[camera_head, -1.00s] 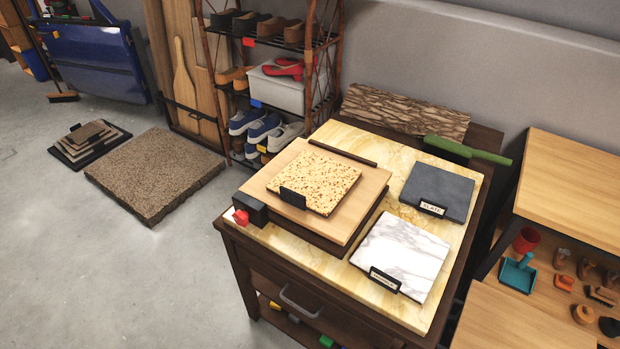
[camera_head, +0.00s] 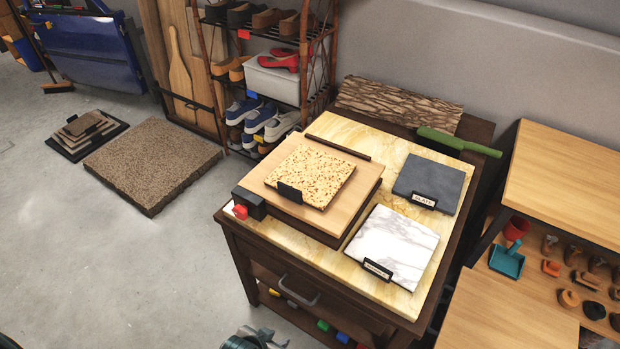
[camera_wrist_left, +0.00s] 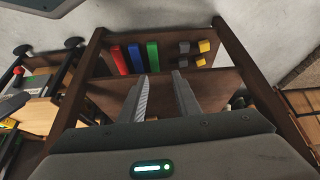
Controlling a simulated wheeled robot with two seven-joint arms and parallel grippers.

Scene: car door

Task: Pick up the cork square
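The cork square, a speckled tan tile (camera_head: 322,172), lies flat on a light wooden board (camera_head: 365,182) on top of the cabinet. A small black label holder (camera_head: 289,193) stands at its front edge; any lettering is unreadable. Part of my left gripper or wrist (camera_head: 254,339) shows at the bottom edge of the head view, in front of the cabinet and below its top. In the left wrist view my left gripper (camera_wrist_left: 160,84) has its two fingers apart with nothing between them. The cork square is not in that view. My right gripper is in neither view.
A slate tile (camera_head: 432,181) and a white marble tile (camera_head: 392,243) lie right of the board. A black block with a red knob (camera_head: 240,211) sits at its left corner. A green-handled tool (camera_head: 455,142) lies behind. A drawer handle (camera_head: 298,291) sticks out in front.

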